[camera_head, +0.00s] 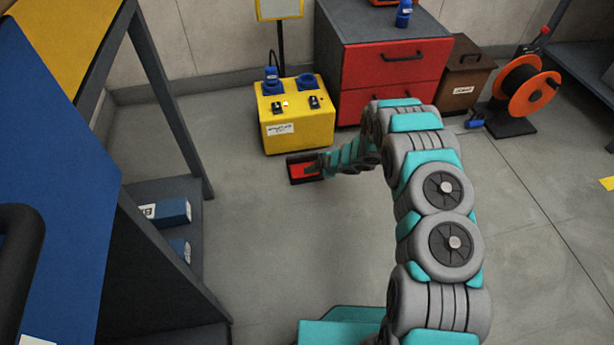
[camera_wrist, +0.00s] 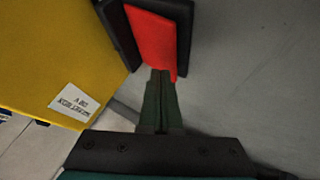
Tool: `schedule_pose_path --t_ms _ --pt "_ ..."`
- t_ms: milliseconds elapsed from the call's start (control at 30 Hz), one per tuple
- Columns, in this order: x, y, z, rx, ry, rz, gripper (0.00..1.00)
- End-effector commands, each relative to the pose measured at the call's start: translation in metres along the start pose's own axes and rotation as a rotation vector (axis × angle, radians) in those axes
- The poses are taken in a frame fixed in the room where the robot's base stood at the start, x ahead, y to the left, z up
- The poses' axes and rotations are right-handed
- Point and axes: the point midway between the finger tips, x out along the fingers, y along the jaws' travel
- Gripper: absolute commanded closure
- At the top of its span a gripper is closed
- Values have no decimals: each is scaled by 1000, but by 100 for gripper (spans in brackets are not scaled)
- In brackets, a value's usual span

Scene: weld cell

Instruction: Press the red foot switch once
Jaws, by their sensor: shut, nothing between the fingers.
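The red foot switch (camera_head: 301,169) lies on the floor in front of the yellow box. It has a red pedal in a dark frame. In the wrist view the red pedal (camera_wrist: 152,42) fills the upper middle, with dark side walls along it. My gripper (camera_head: 316,169) reaches down to its right side in the head view. In the wrist view my gripper (camera_wrist: 160,78) is shut and empty, its fingertips overlapping the near end of the pedal. I cannot tell whether the tips touch it.
The yellow box (camera_head: 290,117) with blue sockets and black switches stands right behind the foot switch; it also shows in the wrist view (camera_wrist: 60,55). A red drawer cabinet (camera_head: 392,70) and an orange reel (camera_head: 525,88) stand further right. The floor in front is clear.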

Motion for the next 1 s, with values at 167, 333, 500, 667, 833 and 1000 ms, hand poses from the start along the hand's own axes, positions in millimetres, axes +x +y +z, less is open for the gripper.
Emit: schedule_pose_path --t_ms 167,333,500,667,833,1000 --pt "0 0 0 0 0 0 100" --pt "0 0 0 0 0 0 100" --pt "0 0 0 0 0 0 100" --pt "0 0 0 0 0 0 100" --pt "3 -3 3 0 0 0 100" --pt "5 -4 5 0 0 1 100"
